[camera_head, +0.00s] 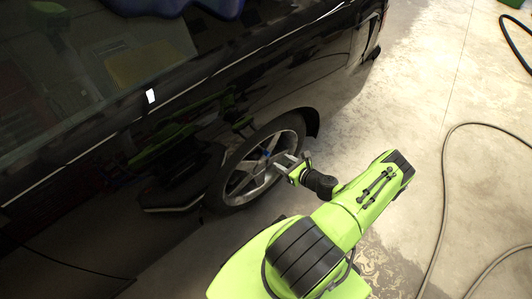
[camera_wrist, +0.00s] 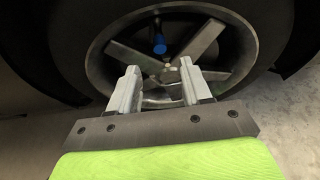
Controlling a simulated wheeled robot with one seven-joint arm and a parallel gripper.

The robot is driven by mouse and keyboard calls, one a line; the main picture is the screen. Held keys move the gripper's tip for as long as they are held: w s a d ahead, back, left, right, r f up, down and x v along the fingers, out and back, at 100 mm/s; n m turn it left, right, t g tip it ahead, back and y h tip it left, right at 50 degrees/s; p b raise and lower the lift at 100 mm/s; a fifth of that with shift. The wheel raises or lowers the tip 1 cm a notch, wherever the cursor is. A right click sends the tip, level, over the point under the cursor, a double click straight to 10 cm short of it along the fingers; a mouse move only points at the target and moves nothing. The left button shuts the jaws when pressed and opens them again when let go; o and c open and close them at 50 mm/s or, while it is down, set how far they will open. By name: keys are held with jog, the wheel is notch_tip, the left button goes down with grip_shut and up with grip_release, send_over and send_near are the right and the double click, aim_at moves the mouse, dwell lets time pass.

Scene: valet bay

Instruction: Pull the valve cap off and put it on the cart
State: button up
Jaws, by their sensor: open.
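The valve cap (camera_wrist: 159,45) is a small blue piece on a dark stem at the wheel, in the upper middle of the wrist view. It also shows as a tiny blue spot in the head view (camera_head: 266,153). The car wheel (camera_head: 240,183) has silver spokes and a dark tire. My gripper (camera_wrist: 160,80) is open and empty in front of the wheel, its two pale fingers apart. In the wrist picture the cap appears above and between the fingertips, apart from them. The cart is not clearly in view.
The black car (camera_head: 200,90) fills the left and top of the head view.

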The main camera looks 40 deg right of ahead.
aim_at(269, 155)
jog(key=b+x, duration=0.1)
jog(key=x, duration=0.7)
jog(key=shift+w+f+b, duration=0.1)
jog(key=shift+w+b, duration=0.15)
jog(key=shift+b, duration=0.15)
dwell(0.5)
grip_shut()
dwell(0.4)
jog(key=s+p, duration=0.1)
jog(key=s, duration=0.5)
dwell(1.0)
